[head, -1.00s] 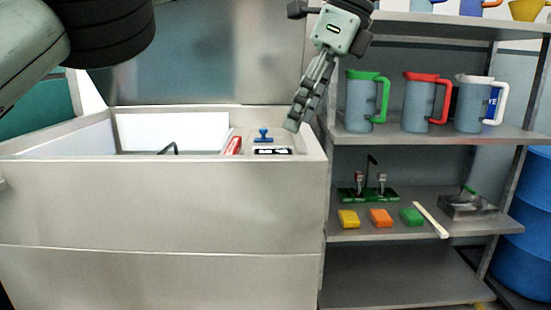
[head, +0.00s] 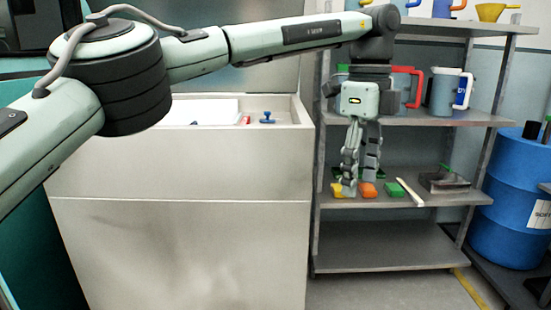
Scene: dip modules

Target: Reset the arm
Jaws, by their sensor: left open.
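My left arm comes in from the left and reaches across in front of the white chest and the shelf. My left gripper (head: 358,188) hangs pointing down in front of the shelf, its two fingers apart and nothing seen between them. Its tips show in front of the yellow block (head: 337,188) and the orange block (head: 367,190) on the middle shelf; I cannot tell how far in front of them it is. The wrist hides most of the green-handled jug. My right gripper is not in view.
The open white chest (head: 180,155) holds a blue-handled item (head: 267,118). Blue drums (head: 508,200) stand at the right.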

